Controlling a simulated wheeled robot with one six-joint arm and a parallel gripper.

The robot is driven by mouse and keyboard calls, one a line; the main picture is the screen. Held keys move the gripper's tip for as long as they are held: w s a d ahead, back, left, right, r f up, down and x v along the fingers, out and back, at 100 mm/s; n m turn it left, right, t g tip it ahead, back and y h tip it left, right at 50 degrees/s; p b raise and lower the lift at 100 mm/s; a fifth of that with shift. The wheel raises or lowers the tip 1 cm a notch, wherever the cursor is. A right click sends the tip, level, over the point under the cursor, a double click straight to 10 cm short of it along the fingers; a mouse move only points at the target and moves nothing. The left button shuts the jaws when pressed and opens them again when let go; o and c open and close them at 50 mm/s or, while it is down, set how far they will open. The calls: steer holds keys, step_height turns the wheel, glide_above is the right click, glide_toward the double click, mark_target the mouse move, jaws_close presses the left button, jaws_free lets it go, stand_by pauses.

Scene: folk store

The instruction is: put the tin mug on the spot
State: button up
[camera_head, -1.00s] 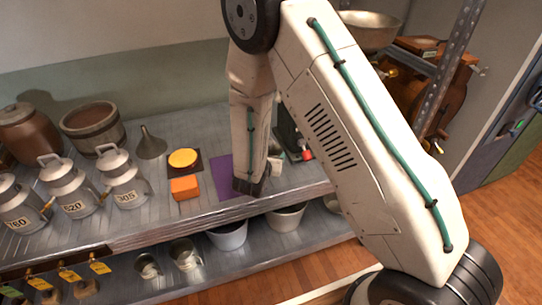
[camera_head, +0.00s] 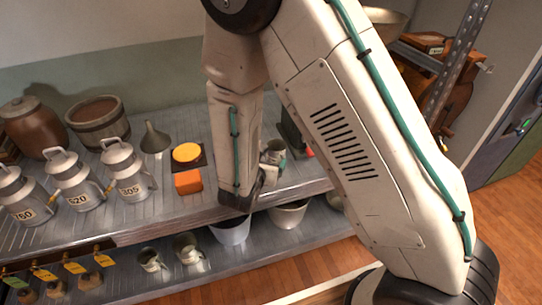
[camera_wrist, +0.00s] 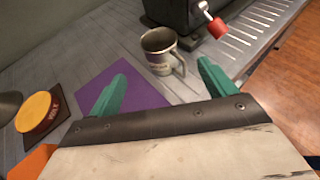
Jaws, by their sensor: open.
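A grey tin mug (camera_wrist: 159,52) with a side handle stands upright on the shelf in the wrist view, beyond my fingers and beside the far right corner of a flat purple square (camera_wrist: 126,82). In the head view the mug (camera_head: 274,152) shows just right of my forearm, partly hidden; the purple square is hidden there behind my arm. My gripper (camera_wrist: 163,88) is open and empty. Its left green finger overlaps the purple square in the picture; its right finger is just right of and nearer than the mug.
A dark machine with a red knob (camera_wrist: 217,27) stands close behind the mug. Several milk cans (camera_head: 128,170) line the left. Other mugs (camera_head: 187,248) sit below.

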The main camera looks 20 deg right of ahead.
steer(key=s+d+r+m+g+h, duration=0.2)
steer(key=s+d+r+m+g, duration=0.2)
steer(key=s+d+r+m, duration=0.35)
steer(key=s+d+r+m+g+h, duration=0.1)
steer(key=s+d+r+m+g, duration=0.4)
steer(key=r+m, duration=0.4)
steer(key=s+a+r+m+y, duration=0.2)
steer(key=s+r+m+y, duration=0.3)
steer(key=s, duration=0.3)
steer(key=s+a+r+m+y, duration=0.2)
steer(key=s+r+m+y, duration=0.3)
steer(key=s+m, duration=0.2)
steer(key=shift+s+r+m+y, duration=0.15)
steer(key=shift+s+m+y, duration=0.25)
steer(key=shift+s, duration=0.6)
